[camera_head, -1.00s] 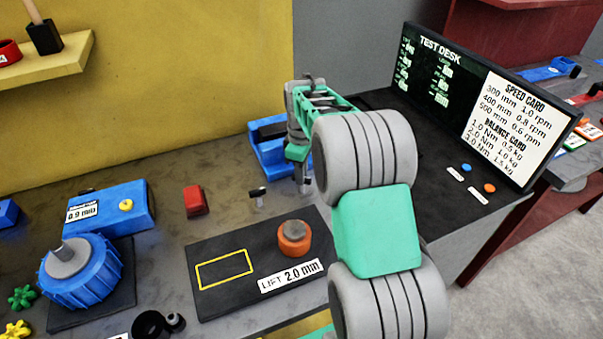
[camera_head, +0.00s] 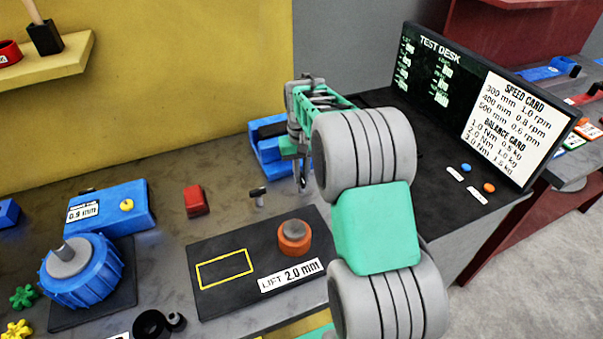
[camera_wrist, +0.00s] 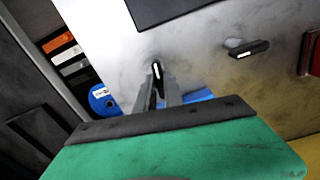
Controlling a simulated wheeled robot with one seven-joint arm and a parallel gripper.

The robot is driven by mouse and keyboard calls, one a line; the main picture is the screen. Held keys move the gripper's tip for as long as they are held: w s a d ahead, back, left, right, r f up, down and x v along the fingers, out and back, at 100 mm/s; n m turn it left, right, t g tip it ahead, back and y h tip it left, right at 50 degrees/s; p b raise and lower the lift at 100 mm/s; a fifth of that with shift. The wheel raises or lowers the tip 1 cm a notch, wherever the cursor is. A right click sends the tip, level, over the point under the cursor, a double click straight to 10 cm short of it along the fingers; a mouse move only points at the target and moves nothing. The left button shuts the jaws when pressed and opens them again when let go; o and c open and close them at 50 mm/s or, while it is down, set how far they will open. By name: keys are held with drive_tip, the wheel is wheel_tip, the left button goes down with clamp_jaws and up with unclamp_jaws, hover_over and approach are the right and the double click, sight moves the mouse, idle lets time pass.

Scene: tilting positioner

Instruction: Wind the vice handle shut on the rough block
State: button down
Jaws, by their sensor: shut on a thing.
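The blue vice (camera_head: 263,153) stands at the back of the bench, partly hidden behind my arm. A strip of blue, probably the vice, shows beside my fingers in the wrist view (camera_wrist: 197,96). My gripper (camera_wrist: 157,88) points down at the vice's front right. Its fingers are closed on a slim dark handle (camera_wrist: 157,70) with a white stripe, which I take as the vice handle. In the head view my gripper (camera_head: 301,183) hides that handle. I cannot make out the rough block clearly.
A separate dark lever (camera_head: 258,196) stands left of my gripper. A red block (camera_head: 194,201) is further left. A black plate (camera_head: 215,299) with an orange-ringed button (camera_head: 294,238) lies in front. The test desk screen (camera_head: 437,75) stands to the right.

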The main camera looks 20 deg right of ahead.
drive_tip(key=m, duration=0.5)
drive_tip(key=shift+m, duration=0.3)
drive_tip(key=m, duration=0.5)
drive_tip(key=shift+m, duration=0.3)
drive_tip(key=c, duration=1.5)
unclamp_jaws()
drive_tip(key=shift+o, duration=0.2)
wheel_tip(320, 180, up, 8)
drive_tip(key=shift+f+b, duration=0.1)
drive_tip(key=shift+b, duration=0.2)
